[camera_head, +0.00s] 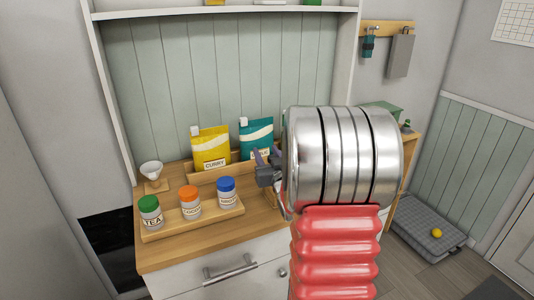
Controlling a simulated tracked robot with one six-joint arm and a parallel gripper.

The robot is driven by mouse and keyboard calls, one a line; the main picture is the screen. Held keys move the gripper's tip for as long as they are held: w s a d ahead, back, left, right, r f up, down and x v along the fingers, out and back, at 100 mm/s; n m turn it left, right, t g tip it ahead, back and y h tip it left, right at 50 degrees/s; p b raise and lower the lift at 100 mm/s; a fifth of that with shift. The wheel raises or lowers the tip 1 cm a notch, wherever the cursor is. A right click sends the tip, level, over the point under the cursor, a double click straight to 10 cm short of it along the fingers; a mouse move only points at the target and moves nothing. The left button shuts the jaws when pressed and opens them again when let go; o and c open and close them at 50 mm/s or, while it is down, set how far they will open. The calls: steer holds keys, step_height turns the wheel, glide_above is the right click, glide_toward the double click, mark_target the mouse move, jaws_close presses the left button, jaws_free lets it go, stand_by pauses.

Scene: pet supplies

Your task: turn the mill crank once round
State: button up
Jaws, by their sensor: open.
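My gripper (260,167) is a dark grey pair of jaws at the left side of my large silver arm link. It is open, in front of the teal pouch and to the right of the blue-lidded jar. I see nothing held in it. I cannot make out a mill or a crank; my arm hides the right part of the counter (163,259). A small white cup-like piece on a wooden block (154,185) stands at the counter's left; I cannot tell whether it belongs to a mill.
A wooden tray (163,234) holds a green-lidded tea jar (150,213), an orange-lidded jar (190,203) and a blue-lidded jar (226,190). Behind stand a yellow curry pouch (211,148) and a teal pouch (257,134). A grey pet bed (418,218) lies on the floor at right.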

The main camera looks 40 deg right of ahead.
steer(key=shift+s+d, duration=0.1)
steer(key=shift+s+d, duration=0.1)
steer(key=shift+c, duration=1.4)
jaws_close()
